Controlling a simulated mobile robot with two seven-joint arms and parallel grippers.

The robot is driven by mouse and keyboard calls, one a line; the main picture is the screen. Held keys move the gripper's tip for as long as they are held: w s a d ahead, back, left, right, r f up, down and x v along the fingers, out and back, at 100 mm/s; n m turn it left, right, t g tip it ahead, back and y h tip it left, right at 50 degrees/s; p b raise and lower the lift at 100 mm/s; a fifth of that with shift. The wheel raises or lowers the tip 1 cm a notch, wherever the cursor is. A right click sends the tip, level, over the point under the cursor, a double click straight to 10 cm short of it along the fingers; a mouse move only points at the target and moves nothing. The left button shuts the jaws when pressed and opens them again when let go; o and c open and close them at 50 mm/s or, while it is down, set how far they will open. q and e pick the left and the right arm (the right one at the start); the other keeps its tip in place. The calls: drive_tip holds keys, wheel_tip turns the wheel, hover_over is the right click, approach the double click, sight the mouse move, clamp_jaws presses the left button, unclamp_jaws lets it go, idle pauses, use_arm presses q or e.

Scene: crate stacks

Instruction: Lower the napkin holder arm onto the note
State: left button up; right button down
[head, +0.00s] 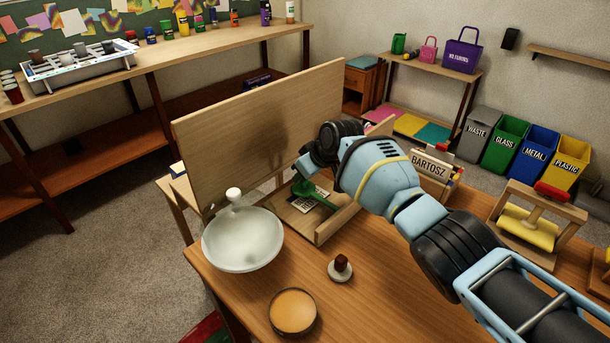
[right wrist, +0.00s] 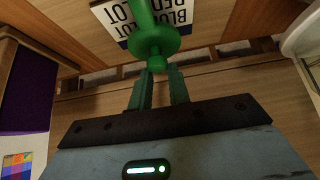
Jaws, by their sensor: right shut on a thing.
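The napkin holder (head: 323,231) is a low wooden tray on the table. Its green arm (head: 318,197) lies across above the printed note (head: 302,204), which is white with black letters. In the right wrist view the green arm (right wrist: 146,22) crosses the note (right wrist: 112,22) and ends in a round green knob. My right gripper (right wrist: 158,75) is shut on the end of that green arm; it also shows in the head view (head: 304,177), mostly behind its own wrist. I cannot tell whether the arm touches the note. My left gripper is not in view.
A white bowl (head: 243,246) stands left of the holder, near a tall wooden panel (head: 250,130). A stamp (head: 341,268) and a round tan-topped dish (head: 292,311) stand in front. A BARTOSZ nameplate box (head: 430,168) and a wooden stand with a yellow roller (head: 527,228) are right.

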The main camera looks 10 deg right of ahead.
drive_tip(key=shift+a+f, duration=0.1)
drive_tip(key=shift+f, duration=0.1)
drive_tip(key=c, duration=1.6)
unclamp_jaws()
drive_tip(key=shift+f, duration=0.1)
drive_tip(key=o, duration=0.3)
drive_tip(key=shift+w, duration=0.15)
